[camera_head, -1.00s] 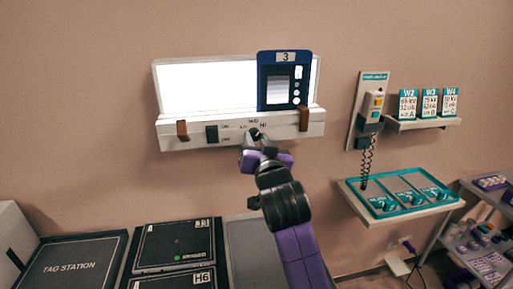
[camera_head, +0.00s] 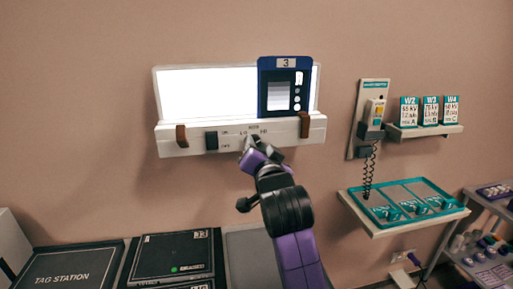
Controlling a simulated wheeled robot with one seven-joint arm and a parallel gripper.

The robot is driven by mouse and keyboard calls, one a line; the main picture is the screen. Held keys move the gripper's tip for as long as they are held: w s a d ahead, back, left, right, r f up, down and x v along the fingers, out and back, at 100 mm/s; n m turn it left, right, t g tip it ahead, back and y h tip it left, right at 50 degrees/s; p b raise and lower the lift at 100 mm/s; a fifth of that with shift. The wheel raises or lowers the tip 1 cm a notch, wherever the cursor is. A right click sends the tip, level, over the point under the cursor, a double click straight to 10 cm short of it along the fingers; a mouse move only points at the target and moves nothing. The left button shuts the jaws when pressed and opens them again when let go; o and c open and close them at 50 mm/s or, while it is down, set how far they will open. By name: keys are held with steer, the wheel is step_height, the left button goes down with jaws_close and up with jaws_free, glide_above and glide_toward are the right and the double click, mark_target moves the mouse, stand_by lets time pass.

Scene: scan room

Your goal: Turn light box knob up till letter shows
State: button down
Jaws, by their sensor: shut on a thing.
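The light box (camera_head: 200,92) is on the wall, its white screen brightly lit. A dark blue plate (camera_head: 286,118) marked 3 stands against the right part of the screen, with a grey step pattern and pale round spots. I cannot make out a letter on those spots. My gripper (camera_head: 251,143) is at the panel below the plate, shut on the knob, which is mostly hidden behind the fingers. My purple and black arm comes up from below.
Two brown clips (camera_head: 181,136) are on the box's front edge. A handset (camera_head: 374,113) with a coiled cord hangs to the right, near a shelf of cards (camera_head: 424,132) and a teal tray (camera_head: 455,207). Dark cassettes (camera_head: 173,255) and a tag station (camera_head: 66,268) lie below left.

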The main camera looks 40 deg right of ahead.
steer(key=c, duration=1.1)
jaws_free()
steer(key=shift+o, duration=0.2)
steer(key=shift+s, duration=0.1)
steer(key=b+v, duration=0.1)
steer(key=v, duration=0.6)
steer(key=shift+s+a, duration=0.25)
steer(key=shift+s, duration=0.05)
